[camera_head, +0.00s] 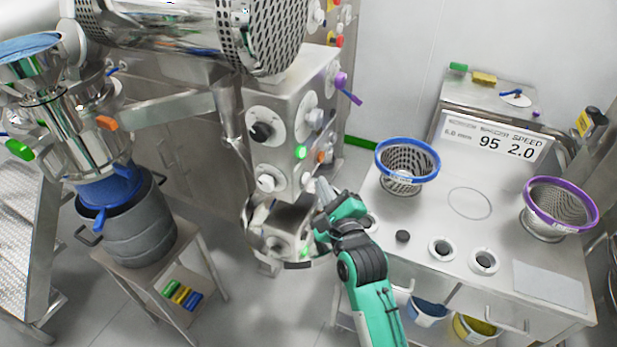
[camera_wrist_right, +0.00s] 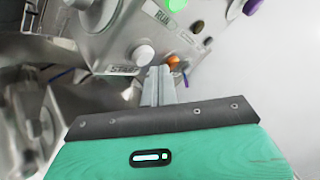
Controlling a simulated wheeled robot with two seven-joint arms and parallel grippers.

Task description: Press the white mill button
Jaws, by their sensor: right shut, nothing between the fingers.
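The mill's steel control box (camera_head: 285,100) stands in the middle of the head view, with knobs and coloured buttons on its faces. My left gripper is not in view.
A lit green button (camera_head: 300,152) sits above the gripper; an orange button (camera_wrist_right: 172,60) lies close to the fingertips. A purple-handled lever (camera_head: 348,88) juts from the box. A bench (camera_head: 400,270) with blue-rimmed (camera_head: 407,158) and purple-rimmed (camera_head: 560,205) baskets stands at the right.

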